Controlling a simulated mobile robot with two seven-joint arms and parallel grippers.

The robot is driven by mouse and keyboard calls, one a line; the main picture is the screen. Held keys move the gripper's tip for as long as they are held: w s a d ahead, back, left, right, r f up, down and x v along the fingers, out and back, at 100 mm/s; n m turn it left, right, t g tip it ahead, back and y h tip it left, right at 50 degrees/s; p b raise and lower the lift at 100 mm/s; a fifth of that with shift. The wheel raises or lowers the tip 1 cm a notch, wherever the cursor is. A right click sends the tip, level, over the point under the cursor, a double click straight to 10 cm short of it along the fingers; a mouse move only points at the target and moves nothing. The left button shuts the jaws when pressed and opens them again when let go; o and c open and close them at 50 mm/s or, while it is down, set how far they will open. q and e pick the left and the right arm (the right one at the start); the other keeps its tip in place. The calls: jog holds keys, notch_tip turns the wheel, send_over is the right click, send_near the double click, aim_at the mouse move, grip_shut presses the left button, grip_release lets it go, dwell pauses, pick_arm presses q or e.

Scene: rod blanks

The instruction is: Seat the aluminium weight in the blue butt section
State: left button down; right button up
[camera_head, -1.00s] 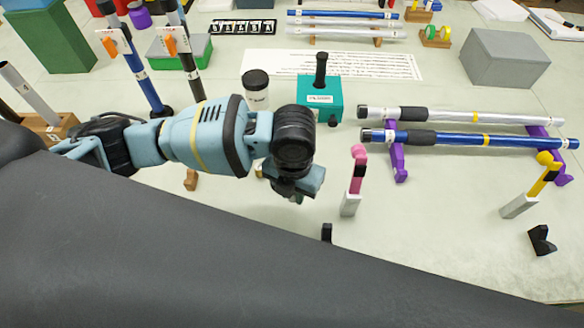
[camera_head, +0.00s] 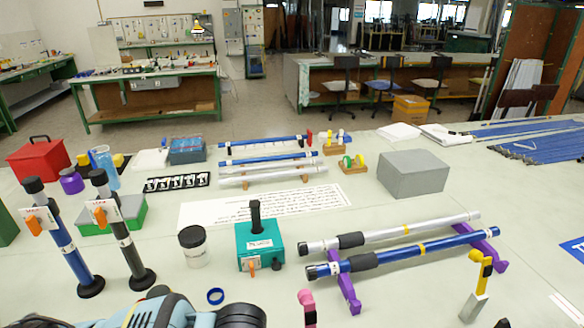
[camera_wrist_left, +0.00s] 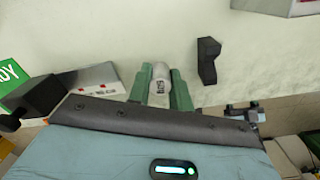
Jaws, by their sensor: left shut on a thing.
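My left gripper (camera_wrist_left: 161,76) shows in the left wrist view. Its green fingers are shut on a short pale metal cylinder with a dark printed label, which looks like the aluminium weight (camera_wrist_left: 160,88). In the head view only the top of my left arm shows at the bottom edge; the gripper and weight are out of sight there. A blue rod section (camera_head: 450,244) with a black grip lies on purple rests, beside a silver one. Another blue section (camera_head: 66,244) stands upright at the left in a black foot. Which is the butt section is not clear. My right gripper is not in view.
A purple rest (camera_head: 348,294) and a yellow-topped post (camera_head: 475,290) are at the right. A black angled block (camera_wrist_left: 208,60) shows in the wrist view.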

pick_arm(q)
jog(key=n, duration=0.1)
jog(key=w+a+r+n, duration=0.1)
jog(key=n, duration=0.3)
jog(key=shift+w+a+r, duration=0.15)
jog(key=shift+a+r, duration=0.05)
jog(key=shift+a, duration=0.2)
jog(key=w+a+r+n, duration=0.2)
jog(key=a+r+n, duration=0.2)
jog(key=n, duration=1.2)
jog(key=w+a+r+n, duration=0.2)
jog(key=a+r+n, duration=0.3)
jog(key=n, duration=1.1)
jog(key=shift+w+a+r+p, duration=0.2)
jog(key=shift+w+a+p, duration=0.2)
jog(key=shift+a, duration=0.85)
